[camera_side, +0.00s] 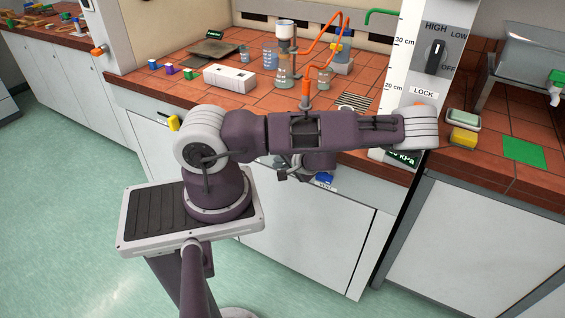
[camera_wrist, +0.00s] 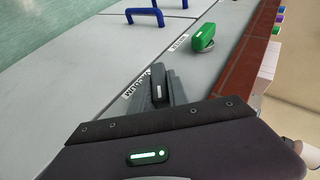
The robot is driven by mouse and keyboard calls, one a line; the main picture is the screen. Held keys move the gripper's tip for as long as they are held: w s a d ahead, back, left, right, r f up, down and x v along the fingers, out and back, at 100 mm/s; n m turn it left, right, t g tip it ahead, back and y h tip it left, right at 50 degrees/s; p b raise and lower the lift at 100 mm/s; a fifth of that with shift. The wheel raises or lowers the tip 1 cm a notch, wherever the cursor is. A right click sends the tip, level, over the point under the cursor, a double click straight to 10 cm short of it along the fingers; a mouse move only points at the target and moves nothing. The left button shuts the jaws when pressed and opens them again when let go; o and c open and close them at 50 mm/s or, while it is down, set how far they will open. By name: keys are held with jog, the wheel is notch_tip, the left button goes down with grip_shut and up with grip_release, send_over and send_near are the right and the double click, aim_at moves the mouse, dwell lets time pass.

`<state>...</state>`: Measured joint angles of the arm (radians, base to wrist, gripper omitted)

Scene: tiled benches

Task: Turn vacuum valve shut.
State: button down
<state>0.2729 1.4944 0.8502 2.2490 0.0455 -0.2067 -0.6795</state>
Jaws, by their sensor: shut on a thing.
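The vacuum valve is a black lever handle (camera_wrist: 157,88) on the grey bench front, beside a white label (camera_wrist: 136,84) that appears to read VACUUM. My gripper (camera_wrist: 163,90) is shut on this handle, with grey fingers on either side of it. In the side view my gripper (camera_side: 290,174) is low at the bench front, mostly hidden by my arm. The valve itself cannot be made out there. A kPa display (camera_side: 402,158) is partly covered by my arm, and its reading is unclear.
A green valve handle (camera_wrist: 203,38) with its own label sits farther along the same front. Blue pull handles (camera_wrist: 145,15) stick out from the front. Glassware with orange tubing (camera_side: 285,55) stands on the tiled bench, behind my arm. A scale panel (camera_side: 436,55) stands close to my arm.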

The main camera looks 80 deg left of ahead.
jog(key=shift+w+m+g+y, duration=0.25)
jog(key=shift+g+y, duration=0.2)
jog(key=shift+y, duration=0.25)
jog(key=shift+w+m+g+y, duration=0.1)
jog(key=shift+m+g+y, duration=0.15)
jog(key=shift+g+y, duration=0.35)
jog(key=shift+a+y, duration=0.1)
jog(key=shift+y, duration=0.2)
jog(key=c, duration=1.4)
grip_release()
jog(key=shift+o, duration=0.6)
jog(key=shift+s, duration=0.1)
jog(key=v, duration=0.7)
